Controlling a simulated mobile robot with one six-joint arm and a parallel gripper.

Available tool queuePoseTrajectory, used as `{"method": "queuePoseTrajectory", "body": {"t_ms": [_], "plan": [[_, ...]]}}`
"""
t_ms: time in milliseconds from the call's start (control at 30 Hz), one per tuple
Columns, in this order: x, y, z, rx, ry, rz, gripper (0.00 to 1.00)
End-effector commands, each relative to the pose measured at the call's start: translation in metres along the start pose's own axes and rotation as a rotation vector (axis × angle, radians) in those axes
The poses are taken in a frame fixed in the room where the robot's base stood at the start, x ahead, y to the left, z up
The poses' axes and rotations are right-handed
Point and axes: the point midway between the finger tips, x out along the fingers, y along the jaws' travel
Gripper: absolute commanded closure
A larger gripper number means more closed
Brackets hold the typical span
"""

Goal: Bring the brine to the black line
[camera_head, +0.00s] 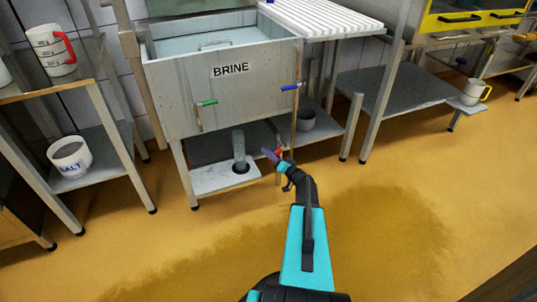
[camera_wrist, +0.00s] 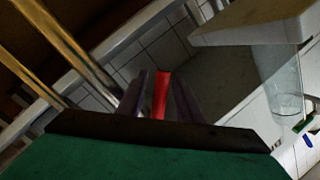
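The grey brine vat (camera_head: 232,92), labelled BRINE, stands on a metal frame, with pale liquid (camera_head: 190,44) visible inside. A green-handled valve (camera_head: 207,103) is on its front left and a blue-handled one (camera_head: 291,87) at its right corner. My gripper (camera_head: 274,156) is low in front of the vat, beside a red handle (camera_head: 278,152). In the wrist view the red handle (camera_wrist: 161,95) lies between my two fingers (camera_wrist: 160,97), close to both. Whether they press on it is unclear. I see no black line.
A clear cylinder (camera_head: 239,148) stands over a hole in the low white shelf (camera_head: 212,180). A SALT bucket (camera_head: 70,157) is on the left rack, below a red-handled jug (camera_head: 50,50). A grey bucket (camera_head: 305,119) is behind the vat's leg. The yellow floor (camera_head: 390,200) is clear, with a darker patch.

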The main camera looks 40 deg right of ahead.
Motion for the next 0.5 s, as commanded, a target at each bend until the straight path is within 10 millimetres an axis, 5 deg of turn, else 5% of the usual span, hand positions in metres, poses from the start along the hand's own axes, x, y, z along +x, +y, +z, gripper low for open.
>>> {"method": "queuePoseTrajectory", "body": {"t_ms": [500], "plan": [[0.0121, 0.0005, -0.0006, 0.000, 0.001, 0.002, 0.69]]}}
